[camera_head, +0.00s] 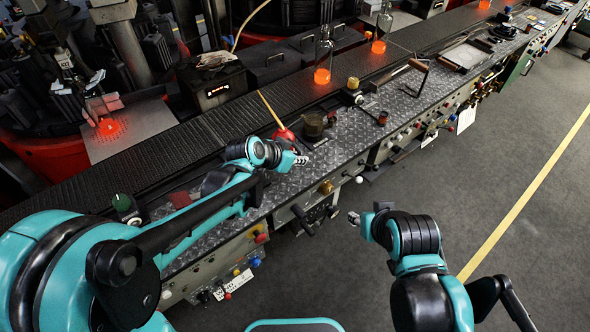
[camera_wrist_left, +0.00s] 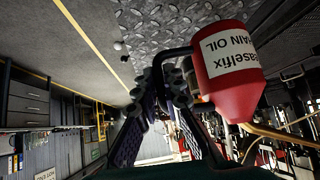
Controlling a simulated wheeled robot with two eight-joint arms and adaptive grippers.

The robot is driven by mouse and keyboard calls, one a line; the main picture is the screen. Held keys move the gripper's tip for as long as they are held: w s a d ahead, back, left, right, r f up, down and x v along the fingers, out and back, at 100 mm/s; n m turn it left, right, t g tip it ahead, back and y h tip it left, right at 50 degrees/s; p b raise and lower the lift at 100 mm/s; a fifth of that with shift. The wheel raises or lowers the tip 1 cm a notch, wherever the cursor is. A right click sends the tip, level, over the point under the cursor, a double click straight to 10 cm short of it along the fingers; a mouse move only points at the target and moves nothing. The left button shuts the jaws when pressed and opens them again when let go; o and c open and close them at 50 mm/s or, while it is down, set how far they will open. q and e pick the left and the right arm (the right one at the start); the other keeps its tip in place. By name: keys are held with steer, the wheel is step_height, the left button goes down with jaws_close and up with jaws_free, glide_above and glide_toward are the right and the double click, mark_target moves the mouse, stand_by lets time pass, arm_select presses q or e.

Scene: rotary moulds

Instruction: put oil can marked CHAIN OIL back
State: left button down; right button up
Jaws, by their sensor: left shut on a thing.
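The red oil can (camera_head: 283,134) is at the diamond-plate counter, with its long thin yellowish spout pointing up and to the left. In the left wrist view the can (camera_wrist_left: 228,88) shows a white label, partly cut off, reading "HAIN OIL". My left gripper (camera_head: 300,159) is shut on the can's black handle; in the left wrist view its fingers (camera_wrist_left: 172,78) close around it. The can's base is close to the plate, but I cannot tell whether it touches. My right gripper (camera_head: 358,219) hangs over the floor in front of the counter, apart from the can; its finger state is unclear.
A dark jar (camera_head: 313,124) stands just right of the can. A small reddish cup (camera_head: 382,118), a yellow-topped item (camera_head: 352,85) and a tool (camera_head: 404,72) lie farther along the counter. Glowing bottles (camera_head: 322,75) stand on the conveyor behind. The grey floor (camera_head: 480,150) is clear.

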arm_select(q)
steer(key=shift+w+a+f, duration=0.25)
steer(key=shift+a+f, duration=0.1)
steer(key=shift+a, duration=0.05)
steer(key=shift+f+b, duration=0.95)
steer(key=shift+f, duration=0.95)
steer(key=shift+f, duration=0.15)
steer(key=c, duration=1.6)
jaws_free()
steer(key=shift+c, duration=0.2)
